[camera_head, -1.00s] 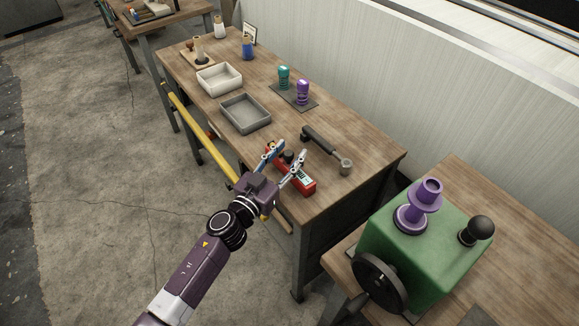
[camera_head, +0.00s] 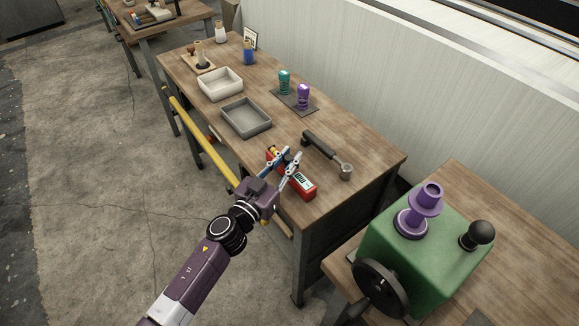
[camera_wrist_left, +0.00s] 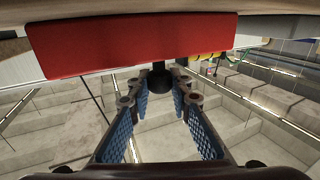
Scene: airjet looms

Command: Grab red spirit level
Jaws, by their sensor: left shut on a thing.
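The red spirit level (camera_head: 306,191) lies near the front edge of the wooden workbench, with a pale display on its side. My left gripper (camera_head: 287,158) reaches in from the left, with its fingers over the level. The fingers are shut on the level at a dark knob on it. In the left wrist view, the red body of the level (camera_wrist_left: 130,45) spans the upper part. The fingertips of my left gripper (camera_wrist_left: 160,82) close in on the dark knob below that body. The fingers hide part of the level in the head view. My right gripper is out of view.
A dark-handled tool (camera_head: 320,145) lies just right of the level. A grey tray (camera_head: 245,132) and a cream tray (camera_head: 220,97) stand farther back. Green and purple items (camera_head: 303,96) stand on a dark mat. A green machine (camera_head: 425,245) stands on the front right bench.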

